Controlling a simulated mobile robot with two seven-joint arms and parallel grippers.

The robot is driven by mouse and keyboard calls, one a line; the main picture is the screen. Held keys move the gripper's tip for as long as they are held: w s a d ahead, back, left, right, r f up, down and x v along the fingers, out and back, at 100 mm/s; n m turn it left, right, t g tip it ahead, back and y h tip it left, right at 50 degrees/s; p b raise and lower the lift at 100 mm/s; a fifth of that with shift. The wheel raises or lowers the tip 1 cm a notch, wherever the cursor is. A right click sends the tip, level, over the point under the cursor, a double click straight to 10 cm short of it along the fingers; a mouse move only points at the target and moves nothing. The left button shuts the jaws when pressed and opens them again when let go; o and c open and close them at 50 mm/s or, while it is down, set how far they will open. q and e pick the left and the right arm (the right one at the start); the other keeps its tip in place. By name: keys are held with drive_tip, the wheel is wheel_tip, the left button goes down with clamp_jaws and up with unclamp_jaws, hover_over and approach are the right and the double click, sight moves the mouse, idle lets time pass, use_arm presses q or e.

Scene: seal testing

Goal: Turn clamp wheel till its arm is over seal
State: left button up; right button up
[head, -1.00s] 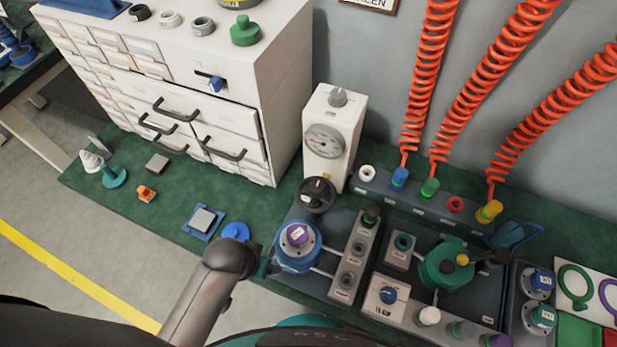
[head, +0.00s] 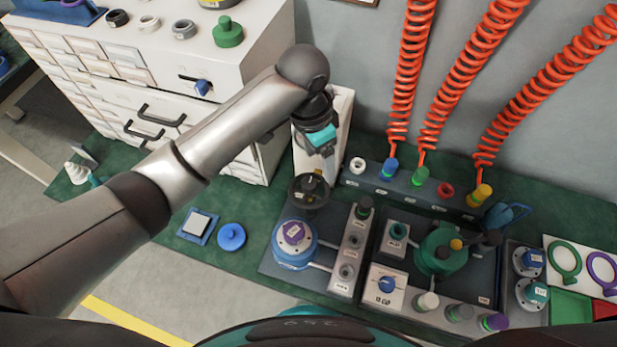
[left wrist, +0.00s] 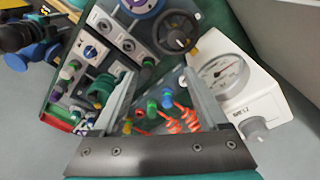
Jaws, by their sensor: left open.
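The black clamp wheel (head: 308,190), with a small yellow-orange mark, stands behind the blue round fixture (head: 294,248). A purple part with a white label (head: 295,234), seemingly the seal, sits on top of the fixture. I cannot make out a clamp arm over it. In the left wrist view the wheel (left wrist: 177,33) shows whole, beyond the fingertips. My left gripper (head: 326,152) points down above and behind the wheel, in front of the gauge box, apart from the wheel. Its fingers (left wrist: 160,80) are spread with nothing held. My right gripper is out of view.
The white gauge box (head: 308,155) stands close behind the wheel, partly hidden by my arm; its dial (left wrist: 222,75) faces the wrist camera. A hose rack (head: 400,193) with red coiled hoses and a green fixture (head: 440,255) are to the right. White drawers (head: 240,50) stand behind left.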

sight(309, 182)
use_arm(q)
drive_tip(key=shift+m+y, duration=0.4)
drive_tip(key=shift+y, duration=0.3)
drive_tip(key=f+b, duration=0.1)
drive_tip(key=f, duration=0.3)
drive_tip(key=w+a+f+b, duration=0.1)
drive_tip(key=f+b, duration=0.1)
drive_tip(key=f, duration=0.2)
drive_tip(key=w+f+b, duration=0.1)
drive_tip(key=f, duration=0.3)
drive_tip(key=shift+a+f, duration=0.25)
drive_tip(key=shift+a, duration=0.15)
drive_tip(key=shift+w, duration=0.1)
clamp_jaws()
idle(0.4)
